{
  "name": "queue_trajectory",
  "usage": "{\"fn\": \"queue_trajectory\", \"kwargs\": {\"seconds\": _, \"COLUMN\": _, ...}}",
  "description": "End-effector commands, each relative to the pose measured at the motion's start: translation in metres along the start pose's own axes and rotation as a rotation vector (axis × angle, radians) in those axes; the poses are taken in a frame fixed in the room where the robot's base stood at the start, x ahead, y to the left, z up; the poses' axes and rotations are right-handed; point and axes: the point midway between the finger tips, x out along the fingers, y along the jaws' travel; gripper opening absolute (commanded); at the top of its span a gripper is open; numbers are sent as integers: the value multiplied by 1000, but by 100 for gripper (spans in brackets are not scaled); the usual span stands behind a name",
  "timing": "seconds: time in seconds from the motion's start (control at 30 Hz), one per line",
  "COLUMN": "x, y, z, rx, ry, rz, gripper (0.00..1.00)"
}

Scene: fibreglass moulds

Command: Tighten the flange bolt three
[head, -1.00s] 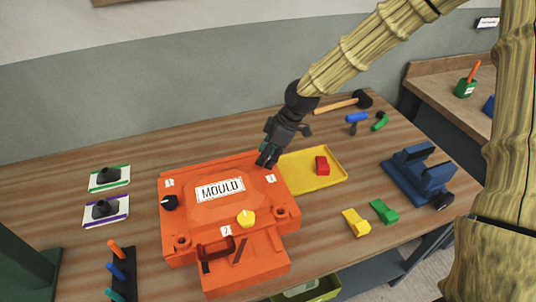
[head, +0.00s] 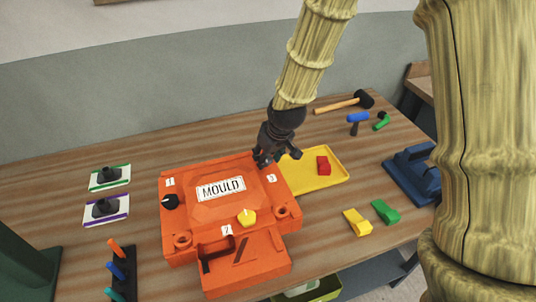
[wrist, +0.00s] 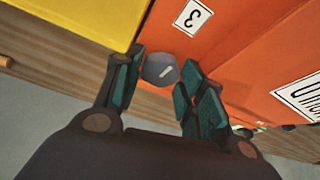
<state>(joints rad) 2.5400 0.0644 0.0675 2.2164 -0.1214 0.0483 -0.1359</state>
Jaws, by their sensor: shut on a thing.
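The orange mould (head: 180,235) sits on the wooden bench, with a white MOULD plate on top and labels 1, 2 and 3. In the wrist view, flange bolt three (wrist: 160,68) is a grey knob with a white mark, beside label 3 (wrist: 193,17). My gripper (wrist: 162,62) has one finger on each side of this knob and is shut on it. A black knob (head: 170,202) is by label 1 and a yellow knob (head: 247,217) by label 2.
A yellow block (head: 357,222), a green block (head: 385,211) and a blue vice (head: 413,172) are further right. A mallet (head: 345,103) lies behind.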

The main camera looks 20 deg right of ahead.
Motion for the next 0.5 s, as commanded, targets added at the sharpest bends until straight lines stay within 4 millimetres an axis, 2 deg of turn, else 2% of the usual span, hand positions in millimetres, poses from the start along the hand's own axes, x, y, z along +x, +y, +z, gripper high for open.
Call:
{"fn": "queue_trajectory", "kwargs": {"seconds": 0.2, "x": -1, "y": -1, "z": -3, "rx": 112, "ry": 5, "rz": 49, "gripper": 16}}
{"fn": "queue_trajectory", "kwargs": {"seconds": 0.5, "x": -1, "y": -1, "z": -4, "rx": 190, "ry": 6, "rz": 79, "gripper": 16}}
